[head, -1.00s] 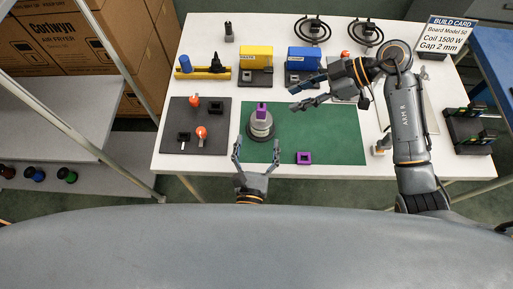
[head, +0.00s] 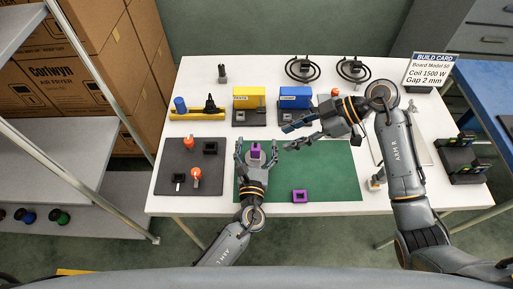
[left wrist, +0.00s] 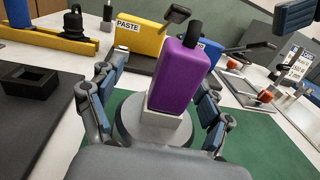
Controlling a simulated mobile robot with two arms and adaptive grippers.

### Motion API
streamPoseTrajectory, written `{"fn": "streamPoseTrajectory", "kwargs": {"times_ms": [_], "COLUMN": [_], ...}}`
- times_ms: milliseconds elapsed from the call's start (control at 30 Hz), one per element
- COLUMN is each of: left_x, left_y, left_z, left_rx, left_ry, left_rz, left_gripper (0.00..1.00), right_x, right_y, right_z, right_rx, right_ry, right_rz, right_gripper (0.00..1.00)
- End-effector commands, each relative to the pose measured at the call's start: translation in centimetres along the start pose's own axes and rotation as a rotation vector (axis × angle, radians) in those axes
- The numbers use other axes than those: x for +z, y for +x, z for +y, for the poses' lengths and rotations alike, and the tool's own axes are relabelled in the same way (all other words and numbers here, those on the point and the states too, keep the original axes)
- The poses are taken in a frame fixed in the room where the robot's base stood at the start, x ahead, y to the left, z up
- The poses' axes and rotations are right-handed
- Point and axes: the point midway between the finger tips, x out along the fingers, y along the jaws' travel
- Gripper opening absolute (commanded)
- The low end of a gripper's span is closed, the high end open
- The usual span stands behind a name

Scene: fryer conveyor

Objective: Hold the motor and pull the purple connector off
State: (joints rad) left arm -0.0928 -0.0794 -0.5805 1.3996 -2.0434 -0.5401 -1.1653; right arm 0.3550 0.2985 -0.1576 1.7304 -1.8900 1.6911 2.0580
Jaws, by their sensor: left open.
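The gripper's palm hides the motor's near side. My right gripper (head: 290,137) is open and empty, to the right of the motor above the mat's far edge.
A purple block with a dark opening (head: 300,196) lies on the mat's front part. A dark board (head: 165,160) with orange-topped parts is left. Yellow (head: 249,97) and blue (head: 295,97) dispensers stand behind. A dark rack (head: 465,167) is at right.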

Motion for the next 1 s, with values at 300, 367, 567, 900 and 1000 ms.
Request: {"fn": "streamPoseTrajectory", "kwargs": {"times_ms": [300,367,567,900,1000], "left_x": [-0.01,-0.01,-0.04,-0.07,-0.08], "left_y": [-0.04,-0.04,-0.06,-0.08,-0.09], "left_z": [0.0,0.0,0.0,-0.01,-0.01], "left_rx": [0.0,0.0,0.0,-0.001,-0.001], "left_ry": [0.0,0.0,0.001,0.001,0.001], "left_rz": [0.0,0.0,0.001,0.001,0.001], "left_gripper": [0.36,0.24,0.0,0.0,0.0], "right_x": [0.0,0.0,0.0,0.0,-0.02], "right_y": [0.0,0.0,0.0,0.01,0.01], "right_z": [0.0,0.0,0.0,0.0,0.0], "right_rx": [0.0,0.0,0.0,0.0,0.0], "right_ry": [0.0,0.0,0.0,0.0,-0.002], "right_rz": [0.0,0.0,0.0,0.0,0.0], "right_gripper": [0.38,0.38,0.38,0.38,0.47]}}
